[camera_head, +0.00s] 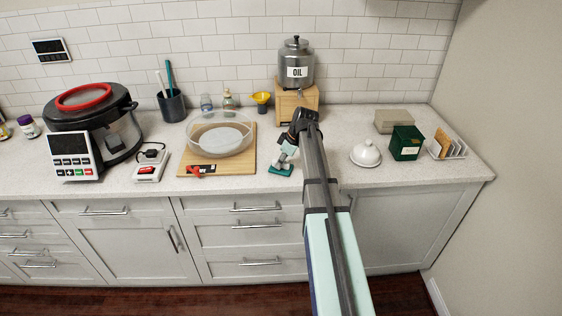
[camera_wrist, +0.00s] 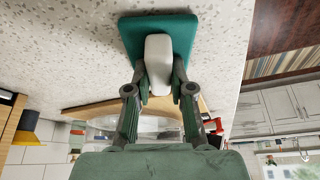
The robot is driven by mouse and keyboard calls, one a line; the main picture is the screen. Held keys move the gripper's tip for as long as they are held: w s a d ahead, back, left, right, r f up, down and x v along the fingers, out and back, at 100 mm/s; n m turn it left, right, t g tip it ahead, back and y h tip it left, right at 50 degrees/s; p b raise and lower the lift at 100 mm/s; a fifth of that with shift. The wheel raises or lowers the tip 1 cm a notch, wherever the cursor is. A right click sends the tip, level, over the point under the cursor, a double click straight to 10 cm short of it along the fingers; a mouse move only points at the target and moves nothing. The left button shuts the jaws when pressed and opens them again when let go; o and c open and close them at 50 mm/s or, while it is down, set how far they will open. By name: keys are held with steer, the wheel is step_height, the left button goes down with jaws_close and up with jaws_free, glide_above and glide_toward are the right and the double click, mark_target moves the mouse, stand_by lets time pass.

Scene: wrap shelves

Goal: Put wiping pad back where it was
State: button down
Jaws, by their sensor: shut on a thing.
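The wiping pad has a flat teal base (camera_head: 281,170) and a white block handle (camera_wrist: 158,55). In the head view it is over the counter near the front edge, just right of the wooden board. My gripper (camera_head: 284,156) is above it, pointing down. In the wrist view my gripper's fingers (camera_wrist: 158,88) are closed on both sides of the white handle, and the teal base (camera_wrist: 186,30) shows beyond it, close to the speckled counter. I cannot tell whether the base touches the counter.
A wooden board (camera_head: 243,165) with a clear bowl (camera_head: 221,147) is to the left. A wooden stand (camera_head: 297,101) with an oil tank (camera_head: 297,68) is behind. A white lidded dish (camera_head: 366,154) and green box (camera_head: 406,142) are right. Counter between pad and dish looks clear.

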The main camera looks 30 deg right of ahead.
steer(key=shift+f, duration=0.1)
steer(key=c, duration=1)
jaws_free()
steer(key=b+v, duration=0.2)
steer(key=v, duration=1)
steer(key=shift+b, duration=0.4)
